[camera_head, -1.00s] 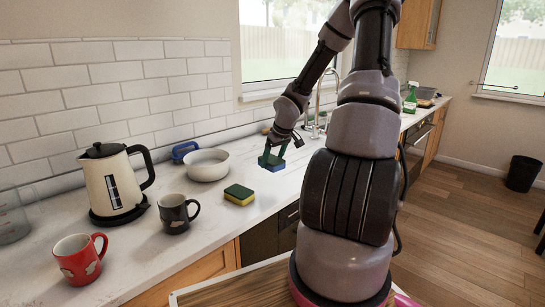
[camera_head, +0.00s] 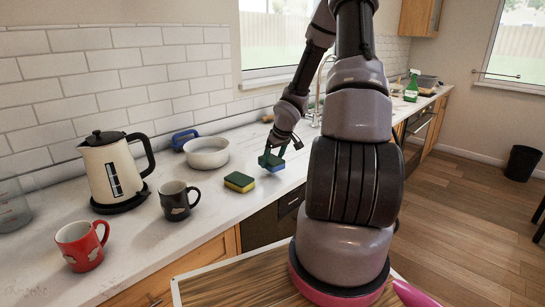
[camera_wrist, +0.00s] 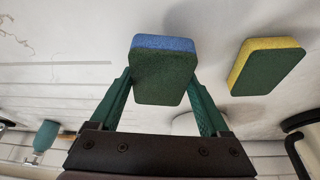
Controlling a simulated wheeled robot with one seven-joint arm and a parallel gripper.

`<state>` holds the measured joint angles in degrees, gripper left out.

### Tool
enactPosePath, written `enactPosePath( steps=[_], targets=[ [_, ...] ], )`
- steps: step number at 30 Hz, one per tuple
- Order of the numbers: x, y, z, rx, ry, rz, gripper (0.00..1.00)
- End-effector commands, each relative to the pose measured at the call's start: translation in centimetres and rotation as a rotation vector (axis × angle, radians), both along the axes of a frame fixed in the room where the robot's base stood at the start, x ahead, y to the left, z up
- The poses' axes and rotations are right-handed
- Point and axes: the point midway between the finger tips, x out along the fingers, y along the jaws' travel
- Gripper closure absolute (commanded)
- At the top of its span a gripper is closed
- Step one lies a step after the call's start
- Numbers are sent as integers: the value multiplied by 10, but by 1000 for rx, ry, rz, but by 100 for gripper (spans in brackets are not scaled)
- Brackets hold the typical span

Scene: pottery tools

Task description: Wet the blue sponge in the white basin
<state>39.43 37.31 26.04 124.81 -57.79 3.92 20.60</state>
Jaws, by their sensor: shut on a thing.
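My gripper (camera_head: 272,158) has green fingers closed on the two sides of the blue sponge (camera_head: 273,167). In the wrist view the sponge (camera_wrist: 164,72) sits between the fingertips, with a dark green face and a blue edge. It is over or at the counter; I cannot tell how far above it is. The white basin (camera_head: 206,152) is a round bowl on the counter, left of and behind the gripper. In the wrist view the basin (camera_wrist: 185,124) is mostly hidden behind my gripper. Its inside is too small to make out.
A yellow and green sponge (camera_head: 239,181) lies between basin and counter edge. A dark mug (camera_head: 176,201), a red mug (camera_head: 80,246) and a kettle (camera_head: 113,172) stand to the left. A blue-handled thing (camera_head: 184,139) lies behind the basin. The faucet (camera_head: 318,95) is behind my arm.

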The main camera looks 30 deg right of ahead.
Motion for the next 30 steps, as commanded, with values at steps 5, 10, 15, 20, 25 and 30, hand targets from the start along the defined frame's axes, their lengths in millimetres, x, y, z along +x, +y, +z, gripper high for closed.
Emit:
enactPosePath(
  steps=[5,10,15,20,25,30],
  targets=[
    [0,1,-10,1,1,2,36],
    [0,1,-18,2,1,1,36],
    [0,1,-25,0,0,2,36],
    [0,0,-28,0,0,1,36],
    [0,0,-28,0,0,0,36],
    [0,0,-28,0,0,0,8]
  ],
)
